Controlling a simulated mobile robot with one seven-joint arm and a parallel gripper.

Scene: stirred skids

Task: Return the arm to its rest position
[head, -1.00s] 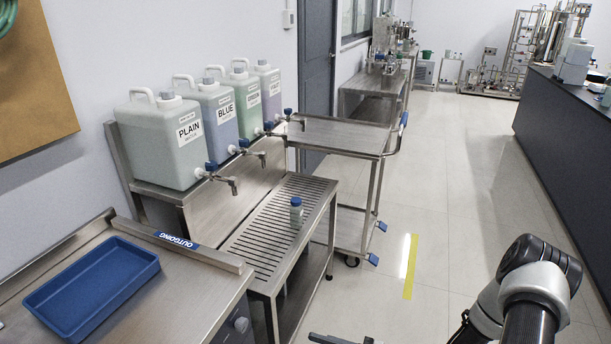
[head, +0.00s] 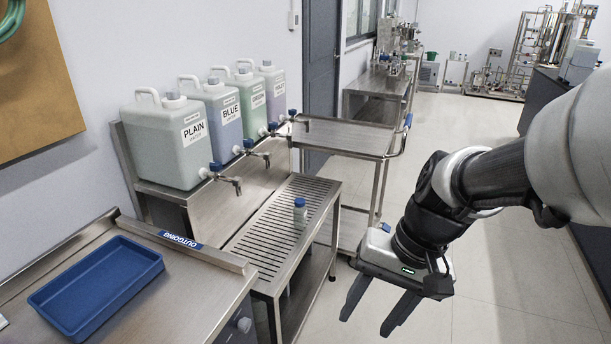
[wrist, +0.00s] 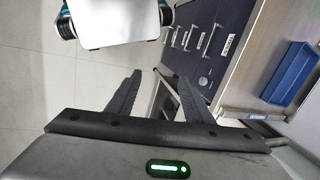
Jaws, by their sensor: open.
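My gripper (head: 374,312) is in the lower right of the head view, to the right of the slatted steel stand and over the floor. Its two dark fingers are spread apart with nothing between them. In the wrist view the fingers (wrist: 157,92) also stand apart and empty. My arm reaches in from the right edge of the head view, bent at the wrist with the fingers pointing down and left.
A small bottle (head: 300,211) stands upright on the slatted stand (head: 262,247). Jugs, including one labelled PLAIN (head: 165,145), sit on a shelf behind. A blue tray (head: 95,285) lies on the left bench. A steel cart (head: 345,137) stands behind the stand.

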